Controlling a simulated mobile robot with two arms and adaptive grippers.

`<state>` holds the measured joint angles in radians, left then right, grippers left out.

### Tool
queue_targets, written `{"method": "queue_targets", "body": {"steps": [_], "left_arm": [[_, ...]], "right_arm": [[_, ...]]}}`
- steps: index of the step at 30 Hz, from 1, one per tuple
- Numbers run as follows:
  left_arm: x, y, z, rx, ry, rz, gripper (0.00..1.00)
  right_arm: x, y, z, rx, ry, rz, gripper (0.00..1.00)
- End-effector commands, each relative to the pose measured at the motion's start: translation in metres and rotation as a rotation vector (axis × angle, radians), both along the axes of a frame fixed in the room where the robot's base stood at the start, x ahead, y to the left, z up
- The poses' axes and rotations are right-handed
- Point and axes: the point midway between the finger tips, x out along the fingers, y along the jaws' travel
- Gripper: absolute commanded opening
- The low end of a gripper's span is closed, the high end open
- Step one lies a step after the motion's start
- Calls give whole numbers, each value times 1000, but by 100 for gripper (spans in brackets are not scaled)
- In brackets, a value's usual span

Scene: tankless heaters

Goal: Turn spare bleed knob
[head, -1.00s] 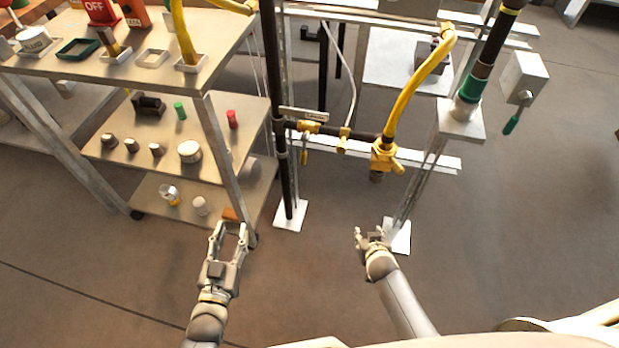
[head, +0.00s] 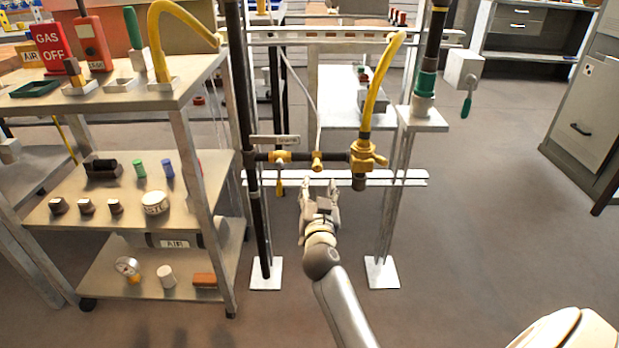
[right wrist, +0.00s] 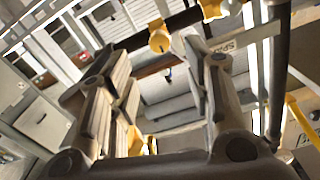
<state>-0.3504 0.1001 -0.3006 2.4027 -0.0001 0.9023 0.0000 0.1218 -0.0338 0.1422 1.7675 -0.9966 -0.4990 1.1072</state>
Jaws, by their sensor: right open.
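A dark horizontal pipe carries a small yellow knob (head: 317,160) at mid-span and a yellow valve (head: 280,157) with a hanging yellow handle to its left. I cannot tell for sure which yellow part is the spare bleed knob. My right gripper (head: 320,188) is open and empty, just below the small knob. In the right wrist view a yellow knob (right wrist: 159,38) shows beyond and between the open fingers, apart from them. My left gripper is out of view.
A larger yellow valve (head: 365,157) with a yellow hose stands right of the gripper. Dark and metal uprights flank it. A shelf cart (head: 180,92) with loose parts stands at left. A grey cabinet (head: 590,110) is at right. Open floor lies in front.

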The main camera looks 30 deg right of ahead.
Motion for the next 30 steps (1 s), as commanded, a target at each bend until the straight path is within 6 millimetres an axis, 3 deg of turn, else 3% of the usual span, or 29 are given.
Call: {"method": "queue_targets", "body": {"steps": [9,15,30], "left_arm": [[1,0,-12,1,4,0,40],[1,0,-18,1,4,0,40],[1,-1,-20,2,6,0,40]], "right_arm": [[50,-30,-1,-4,2,1,46],[73,-44,-1,-3,3,1,46],[83,-51,0,0,3,2,44]]}}
